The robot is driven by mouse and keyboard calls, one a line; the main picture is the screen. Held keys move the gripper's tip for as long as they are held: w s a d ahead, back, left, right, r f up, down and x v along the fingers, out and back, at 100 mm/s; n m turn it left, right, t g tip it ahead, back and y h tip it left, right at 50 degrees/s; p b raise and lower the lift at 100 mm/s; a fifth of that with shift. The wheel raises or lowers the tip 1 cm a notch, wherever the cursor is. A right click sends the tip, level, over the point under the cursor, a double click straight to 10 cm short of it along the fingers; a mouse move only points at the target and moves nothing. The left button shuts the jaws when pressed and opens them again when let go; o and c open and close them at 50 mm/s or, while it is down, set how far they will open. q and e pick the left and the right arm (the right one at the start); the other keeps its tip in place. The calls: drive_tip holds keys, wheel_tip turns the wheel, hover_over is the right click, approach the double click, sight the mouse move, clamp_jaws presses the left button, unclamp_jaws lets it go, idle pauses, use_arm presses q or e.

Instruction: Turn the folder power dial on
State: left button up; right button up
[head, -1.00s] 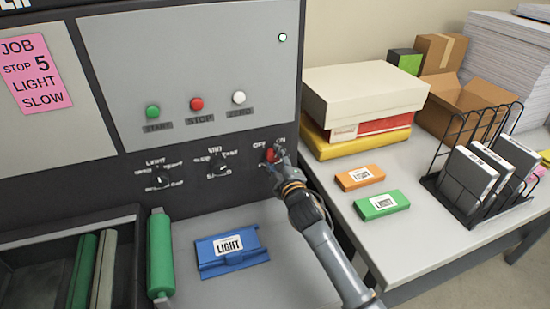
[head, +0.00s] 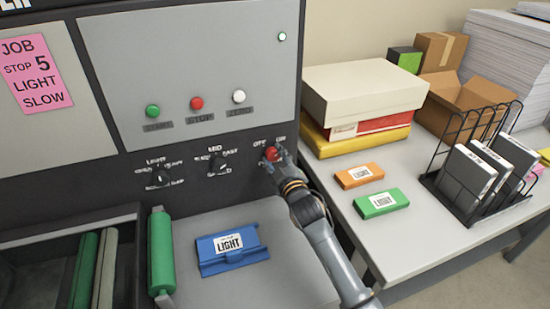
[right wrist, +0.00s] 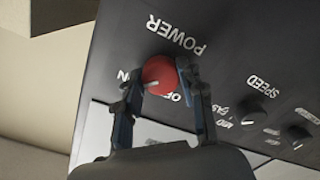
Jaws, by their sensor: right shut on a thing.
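The red power dial (head: 271,153) sits at the right end of the machine's dark lower panel, under OFF and ON labels. It also shows in the right wrist view (right wrist: 158,73), below the word POWER in the panel's lettering. Its short white mark lies on the side facing the ON label, which is partly covered by a finger. My right gripper (head: 273,160) is shut on the dial, with one finger on each side in the right wrist view (right wrist: 160,88). My left gripper is not in view.
Two black dials (head: 217,165) sit left of the red one. Green, red and white buttons are above. A blue LIGHT block (head: 230,250) and a green roller (head: 161,252) lie below. The side table (head: 435,235) at right carries boxes and a wire rack (head: 475,165).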

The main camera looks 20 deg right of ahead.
drive_tip(key=o, duration=1.2)
drive_tip(key=s, duration=1.2)
drive_tip(key=shift+d+r, duration=0.2)
drive_tip(key=shift+r, duration=0.1)
